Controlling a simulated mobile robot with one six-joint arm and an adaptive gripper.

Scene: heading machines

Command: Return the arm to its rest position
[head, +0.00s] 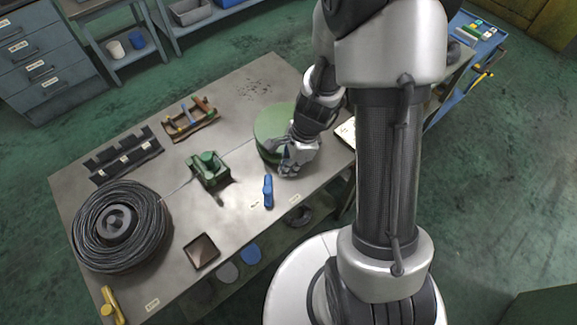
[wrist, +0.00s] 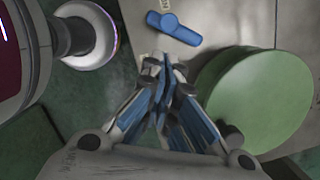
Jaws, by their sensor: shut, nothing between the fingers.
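My gripper (head: 290,164) is over the right part of the grey worktable (head: 252,87), close to the table's front edge. In the wrist view my gripper (wrist: 163,62) has its blue-padded fingers together, with nothing between them. A green round container (head: 271,122) stands beside the gripper and is partly hidden behind my arm. It also shows in the wrist view (wrist: 262,100), to the right of the fingers. I cannot tell whether the gripper touches it.
A blue handled tool (head: 267,191) lies near the front edge. A green vise-like block (head: 208,169), a coil of dark wire (head: 120,225), a tool holder (head: 191,122), a small dark tray (head: 202,251) and a yellow tool (head: 111,304) occupy the left. A blue cart (head: 478,45) stands right.

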